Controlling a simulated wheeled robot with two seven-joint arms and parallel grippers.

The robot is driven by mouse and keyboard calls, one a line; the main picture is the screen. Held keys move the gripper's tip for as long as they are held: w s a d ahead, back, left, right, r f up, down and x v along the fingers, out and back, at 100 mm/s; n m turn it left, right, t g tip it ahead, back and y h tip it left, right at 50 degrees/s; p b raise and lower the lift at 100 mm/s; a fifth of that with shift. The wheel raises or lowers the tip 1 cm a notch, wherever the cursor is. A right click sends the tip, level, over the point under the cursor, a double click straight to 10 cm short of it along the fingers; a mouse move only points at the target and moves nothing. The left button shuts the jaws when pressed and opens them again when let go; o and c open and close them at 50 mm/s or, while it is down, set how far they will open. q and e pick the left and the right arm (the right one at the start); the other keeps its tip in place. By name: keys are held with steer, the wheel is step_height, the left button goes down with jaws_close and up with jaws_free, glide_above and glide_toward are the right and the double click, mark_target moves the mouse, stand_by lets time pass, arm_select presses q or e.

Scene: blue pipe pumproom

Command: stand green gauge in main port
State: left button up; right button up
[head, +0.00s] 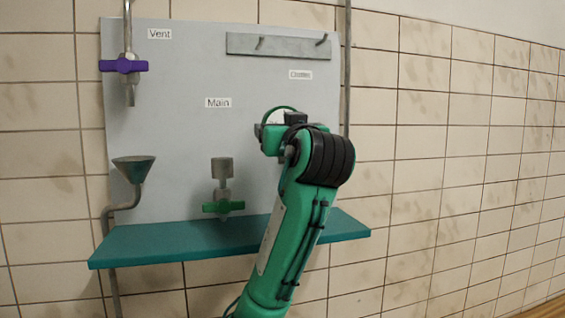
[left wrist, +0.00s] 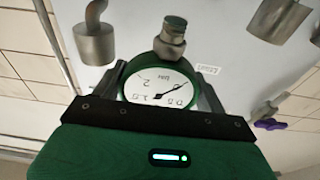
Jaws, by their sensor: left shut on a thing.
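The green gauge has a round white face and a green rim. It shows clearly in the left wrist view (left wrist: 160,88), with its metal stem pointing to the top of that picture. In the head view the gauge (head: 280,114) is partly hidden by my left gripper (head: 270,138), which is shut on it in front of the board. The main port (head: 222,166) is a grey upright socket above a green valve handle (head: 222,206), below the Main label. It stands lower and to the left of the gauge, clear of it. My right gripper is out of view.
A teal shelf (head: 150,243) runs under the grey board (head: 180,80). A funnel (head: 134,168) and a purple-handled vent valve (head: 124,66) stand at left. A hook rail (head: 280,46) is above. Another grey socket (left wrist: 96,42) shows in the wrist view.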

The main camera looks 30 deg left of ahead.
arm_select(q)
step_height(320, 180, up, 5)
steer(key=shift+r+b, duration=0.15)
steer(key=shift+b, duration=0.65)
steer(key=shift+s+r, duration=0.1)
steer(key=shift+r, duration=0.5)
steer(key=s+a+f+p, duration=0.1)
steer(key=s+a, duration=0.4)
steer(key=a, duration=0.6)
steer(key=shift+s+a+p, duration=0.15)
steer(key=shift+s+p, duration=0.05)
steer(key=shift+p, duration=0.7)
steer(key=shift+f, duration=0.2)
steer(key=shift+f+b, duration=2.55)
steer(key=shift+f, duration=0.8)
